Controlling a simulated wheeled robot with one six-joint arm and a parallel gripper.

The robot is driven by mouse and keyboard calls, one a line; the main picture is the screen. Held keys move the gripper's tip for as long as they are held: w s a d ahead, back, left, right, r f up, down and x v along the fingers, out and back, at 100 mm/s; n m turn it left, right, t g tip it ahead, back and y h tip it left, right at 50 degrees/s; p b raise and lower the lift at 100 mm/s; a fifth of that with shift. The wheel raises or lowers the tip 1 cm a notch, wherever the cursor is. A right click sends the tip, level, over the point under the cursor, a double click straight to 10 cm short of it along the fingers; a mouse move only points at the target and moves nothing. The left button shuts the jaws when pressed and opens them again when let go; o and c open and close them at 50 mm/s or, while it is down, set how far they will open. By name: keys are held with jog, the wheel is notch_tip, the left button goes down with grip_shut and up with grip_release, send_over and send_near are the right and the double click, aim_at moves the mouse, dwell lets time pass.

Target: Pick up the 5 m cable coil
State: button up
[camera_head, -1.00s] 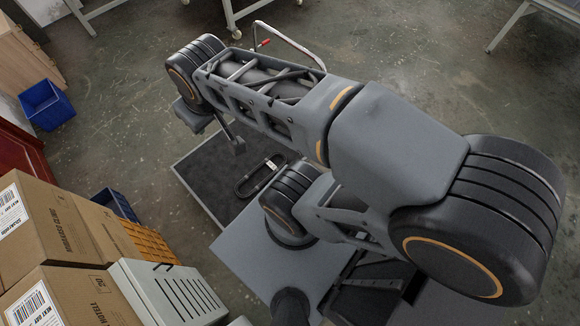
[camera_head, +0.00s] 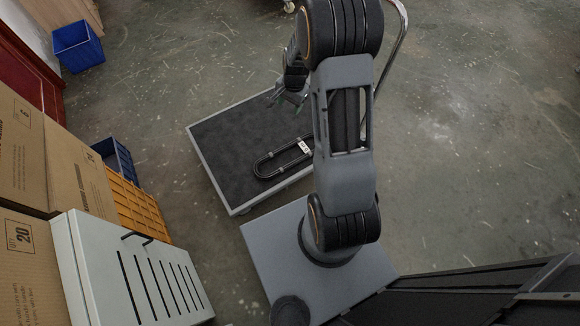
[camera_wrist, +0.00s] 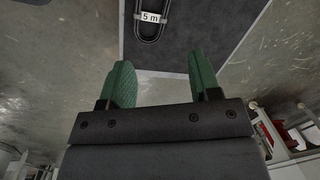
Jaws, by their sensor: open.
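The cable coil (camera_head: 272,167) is a black elongated loop with a white tag. It lies on the dark deck of a flat cart (camera_head: 217,139), towards the deck's right side. In the wrist view the coil (camera_wrist: 151,32) shows at the top, its tag reading "5 m", partly cut off by the frame. My gripper (camera_head: 288,97) is above the far part of the cart, apart from the coil. In the wrist view my gripper (camera_wrist: 162,82) has two green fingers spread apart with nothing between them. My arm hides part of the cart's right side.
Cardboard boxes (camera_head: 75,170), a light slotted cabinet (camera_head: 140,275), an orange crate (camera_head: 137,208) and a blue crate (camera_head: 117,160) stand at the left. Another blue bin (camera_head: 78,46) is at the upper left. The cart's metal handle (camera_head: 394,45) rises behind my arm. Floor at right is clear.

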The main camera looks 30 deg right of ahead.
jog(key=d+f+m+g+b, duration=0.15)
jog(key=f+b, duration=0.25)
jog(key=f, duration=0.8)
jog(key=d+f+m+b, duration=0.2)
jog(key=f+m+b, duration=0.15)
jog(key=f, duration=0.95)
jog(key=b, duration=0.5)
send_over(295, 161)
jog(key=d, duration=0.1)
jog(key=shift+y, duration=0.3)
notch_tip(295, 161, down, 10)
jog(key=shift+w+r, duration=0.1)
jog(key=shift+a+f+b, duration=0.25)
jog(key=shift+f+b, duration=0.6)
jog(key=shift+f, duration=0.65)
jog(key=shift+a+f+b, duration=0.2)
jog(key=shift+f+b, duration=0.6)
jog(key=shift+f, duration=0.7)
jog(key=shift+r, duration=0.1)
jog(key=shift+c, duration=0.5)
grip_shut()
